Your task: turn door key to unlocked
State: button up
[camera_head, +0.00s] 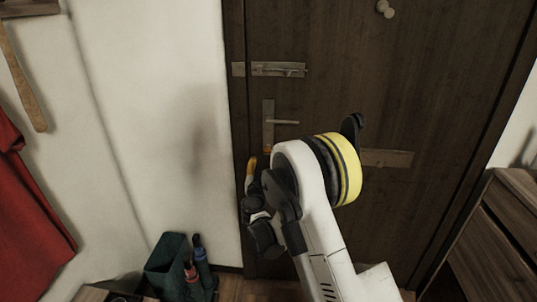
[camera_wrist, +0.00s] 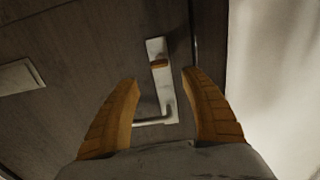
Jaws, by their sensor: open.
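The dark wooden door (camera_head: 400,90) is shut, with a metal lock plate (camera_head: 268,118) and lever handle (camera_head: 285,122) on its left side. In the wrist view the plate (camera_wrist: 155,47) appears turned over, with the brass-orange door key (camera_wrist: 160,64) on it and the lever (camera_wrist: 150,121) nearer my gripper. My gripper (camera_wrist: 160,79) is open, its two orange fingers apart and nothing between them; the key lies ahead, between the lines of the fingertips.
A bolt (camera_head: 278,69) sits above the lock plate, and a mail slot plate (camera_head: 387,158) to its right. A white wall (camera_head: 165,90) borders the door. A dark green bin (camera_head: 168,263) stands below left, a wooden cabinet (camera_head: 495,235) at right.

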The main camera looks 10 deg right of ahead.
jog(key=b+x, duration=0.2)
jog(key=x, duration=0.6)
jog(key=shift+f, duration=0.2)
jog(key=shift+w+d+r+b, duration=0.2)
jog(key=shift+w+b, duration=0.1)
jog(key=shift+w, duration=0.2)
jog(key=c, duration=1.2)
